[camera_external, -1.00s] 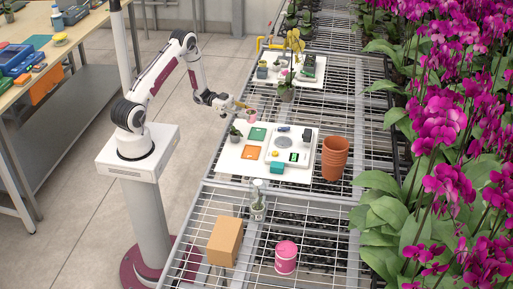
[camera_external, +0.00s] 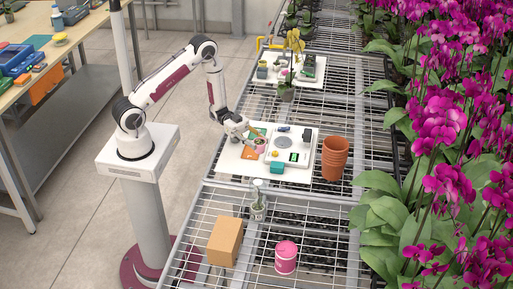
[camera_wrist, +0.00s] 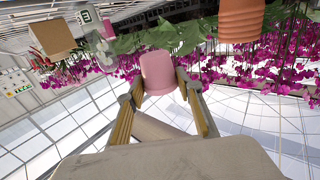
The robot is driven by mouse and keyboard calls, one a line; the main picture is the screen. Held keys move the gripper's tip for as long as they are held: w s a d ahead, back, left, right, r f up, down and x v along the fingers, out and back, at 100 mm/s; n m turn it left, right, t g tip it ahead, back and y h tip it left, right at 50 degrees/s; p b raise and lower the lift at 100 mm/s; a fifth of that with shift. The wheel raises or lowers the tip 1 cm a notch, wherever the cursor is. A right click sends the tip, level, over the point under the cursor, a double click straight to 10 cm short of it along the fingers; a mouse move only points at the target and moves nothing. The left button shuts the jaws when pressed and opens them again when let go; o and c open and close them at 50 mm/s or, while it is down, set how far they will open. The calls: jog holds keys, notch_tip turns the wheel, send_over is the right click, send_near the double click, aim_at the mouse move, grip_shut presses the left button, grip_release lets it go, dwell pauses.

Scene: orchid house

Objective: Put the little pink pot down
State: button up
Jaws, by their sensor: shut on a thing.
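My gripper (camera_external: 251,137) hangs low over the left part of a white board (camera_external: 230,165) on the wire bench. It is shut on the little pink pot (camera_external: 260,146). In the wrist view the pot (camera_wrist: 158,72) sits between the two fingers of my gripper (camera_wrist: 160,97). An orange square (camera_external: 248,154) and a partly hidden green square (camera_external: 261,130) lie on the board by the pot. Whether the pot touches the board I cannot tell.
Stacked terracotta pots (camera_external: 335,158) stand at the board's right. A cardboard box (camera_external: 225,241) and a pink tub (camera_external: 286,257) stand on the near bench.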

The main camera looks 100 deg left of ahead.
jog(key=s+d+f+m+g+h, duration=0.1)
jog(key=d+m+g+h, duration=0.1)
jog(key=d, duration=0.9)
jog(key=shift+s+d+g+h, duration=0.25)
jog(key=shift+d+g+h, duration=0.05)
jog(key=shift+d+g, duration=0.1)
jog(key=shift+w+a+f, duration=0.1)
jog(key=shift+f, duration=0.05)
jog(key=shift+w+a+r+n+t+y, duration=1.7)
jog(key=shift+w+a+n+t+y, duration=1.8)
jog(key=shift+w+a+n+y, duration=2.1)
jog(key=d+r+m+y, duration=0.1)
jog(key=d+r+y, duration=0.2)
jog(key=d+r, duration=0.7)
jog(key=shift+d+r, duration=0.2)
jog(key=shift+d, duration=0.45)
